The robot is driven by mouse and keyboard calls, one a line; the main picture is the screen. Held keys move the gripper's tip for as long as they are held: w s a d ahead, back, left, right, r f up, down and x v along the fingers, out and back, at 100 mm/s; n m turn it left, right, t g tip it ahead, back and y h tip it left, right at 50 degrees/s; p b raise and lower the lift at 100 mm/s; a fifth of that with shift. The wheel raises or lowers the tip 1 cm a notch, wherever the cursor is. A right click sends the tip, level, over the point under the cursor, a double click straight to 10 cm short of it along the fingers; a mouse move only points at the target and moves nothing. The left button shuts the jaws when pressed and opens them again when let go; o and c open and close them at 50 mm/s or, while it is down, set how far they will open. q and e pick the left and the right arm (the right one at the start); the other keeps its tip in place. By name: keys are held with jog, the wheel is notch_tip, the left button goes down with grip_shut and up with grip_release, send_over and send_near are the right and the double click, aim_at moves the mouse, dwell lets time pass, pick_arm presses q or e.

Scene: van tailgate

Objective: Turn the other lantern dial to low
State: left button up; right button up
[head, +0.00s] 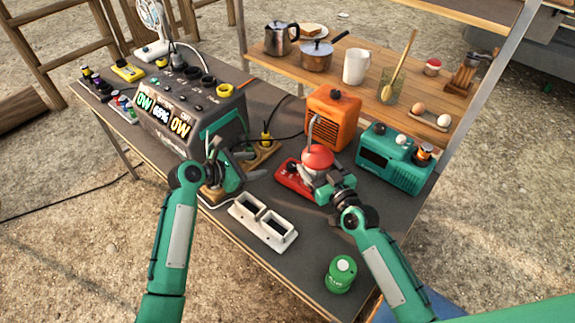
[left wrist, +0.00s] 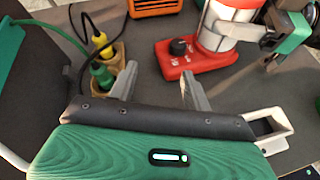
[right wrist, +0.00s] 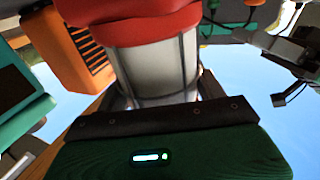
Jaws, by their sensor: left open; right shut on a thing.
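A lantern with a red cap (head: 318,157), a pale globe and a wide red base (head: 290,181) stands on the dark tabletop. In the left wrist view its red base (left wrist: 197,64) carries a black dial (left wrist: 180,46), with small white marks I cannot read. My right gripper (head: 328,184) is shut on the lantern's body; the pale globe (right wrist: 150,72) fills the right wrist view, and its fingertips are mostly hidden. My left gripper (head: 249,164) is open and empty, left of the base; in the left wrist view its fingertips (left wrist: 158,80) are apart, short of the dial.
A power station (head: 190,115) stands at the left, with a wooden-based socket and plugs (head: 264,148) beside my left gripper. An orange heater (head: 333,118) and teal radio (head: 395,160) stand behind. A white two-slot holder (head: 263,222) and green canister (head: 340,274) are in front.

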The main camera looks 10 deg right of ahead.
aim_at(290, 165)
pick_arm(q)
jog(key=shift+n+g+h, duration=0.5)
jog(key=x, duration=0.3)
jog(key=s+x, duration=0.1)
jog(key=x, duration=0.3)
jog(key=s+x, duration=0.1)
jog(key=x, duration=0.3)
jog(key=shift+w+d+f, duration=0.15)
jog(key=shift+d+f, duration=0.05)
jog(key=shift+d, duration=0.3)
jog(key=c, duration=1)
